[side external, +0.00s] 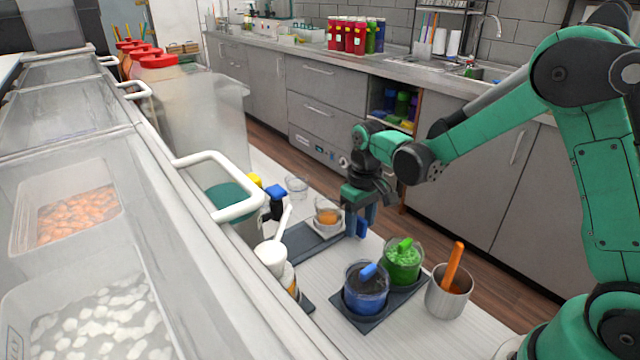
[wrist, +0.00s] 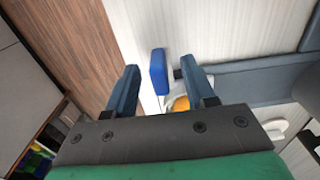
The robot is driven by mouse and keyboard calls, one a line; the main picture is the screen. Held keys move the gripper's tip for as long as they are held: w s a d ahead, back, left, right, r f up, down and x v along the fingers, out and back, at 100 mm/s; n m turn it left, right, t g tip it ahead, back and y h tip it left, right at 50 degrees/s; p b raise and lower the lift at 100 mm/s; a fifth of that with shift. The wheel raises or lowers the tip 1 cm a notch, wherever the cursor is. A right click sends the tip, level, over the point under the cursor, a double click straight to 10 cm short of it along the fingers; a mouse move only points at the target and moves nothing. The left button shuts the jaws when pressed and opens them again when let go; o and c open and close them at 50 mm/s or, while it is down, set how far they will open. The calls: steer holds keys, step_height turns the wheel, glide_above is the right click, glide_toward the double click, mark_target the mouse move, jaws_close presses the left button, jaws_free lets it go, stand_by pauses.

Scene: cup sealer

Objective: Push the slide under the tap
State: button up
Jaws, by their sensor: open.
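The slide (side external: 328,232) is a small white carriage on a dark rail (side external: 300,242) on the counter. A clear cup with orange contents (side external: 327,214) stands on it. Its blue end plate (side external: 362,229) faces my gripper and also shows in the wrist view (wrist: 158,71). My gripper (side external: 360,225) is open and pointing down at the rail's right end. In the wrist view, the blue plate appears between its two fingertips (wrist: 159,72); contact cannot be told.
Blue (side external: 366,292) and green (side external: 402,264) tubs with scoops stand in a dark holder in front. A metal cup (side external: 449,291) with an orange handle is beside them. An empty clear cup (side external: 297,186) is behind.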

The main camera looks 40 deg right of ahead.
jaws_close()
steer(key=shift+a, duration=0.1)
stand_by(1.4)
